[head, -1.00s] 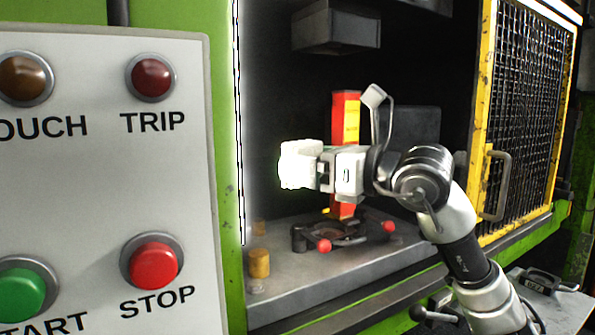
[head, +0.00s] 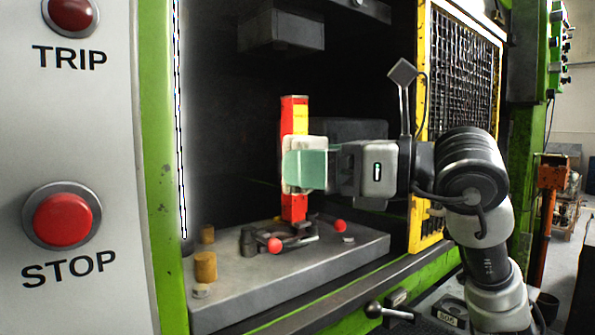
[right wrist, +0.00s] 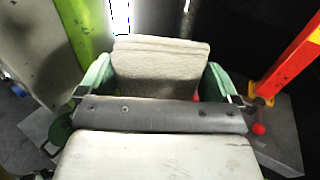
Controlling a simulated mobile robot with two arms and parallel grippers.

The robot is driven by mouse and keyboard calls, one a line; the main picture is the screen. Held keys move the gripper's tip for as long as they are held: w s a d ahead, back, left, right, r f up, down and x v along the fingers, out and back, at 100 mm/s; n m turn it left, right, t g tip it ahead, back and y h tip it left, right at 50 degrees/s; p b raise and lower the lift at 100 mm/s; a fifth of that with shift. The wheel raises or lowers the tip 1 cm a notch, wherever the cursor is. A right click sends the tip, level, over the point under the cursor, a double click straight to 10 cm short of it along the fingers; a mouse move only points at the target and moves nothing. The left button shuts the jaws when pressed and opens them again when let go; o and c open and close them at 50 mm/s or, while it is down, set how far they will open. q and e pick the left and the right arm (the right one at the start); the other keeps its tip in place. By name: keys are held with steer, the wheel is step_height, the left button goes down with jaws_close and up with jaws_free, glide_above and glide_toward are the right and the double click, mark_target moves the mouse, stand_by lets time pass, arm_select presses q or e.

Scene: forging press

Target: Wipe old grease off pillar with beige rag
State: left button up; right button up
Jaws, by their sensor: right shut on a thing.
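The beige rag (right wrist: 160,65) is a folded pad between the green fingers of my right gripper (right wrist: 158,82) in the right wrist view. In the head view the right gripper (head: 308,168) is shut on the rag (head: 320,143), inside the press opening. It is in front of the red and yellow post (head: 294,115) and hides part of it. Two short brass-coloured posts (head: 205,266) stand on the press bed at left, apart from the rag. I cannot tell which upright is the pillar, and no grease is clear. My left gripper is not in view.
The grey press bed (head: 340,268) holds a dark fixture with red knobs (head: 274,245). A yellow-framed mesh guard (head: 422,130) bounds the opening at right. A button panel (head: 80,160) and green frame (head: 158,170) bound it at left. A grey block (head: 282,28) hangs above.

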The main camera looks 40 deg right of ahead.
steer(key=s+b, duration=0.2)
steer(key=s, duration=0.6)
steer(key=shift+d, duration=0.15)
steer(key=shift+w, duration=0.15)
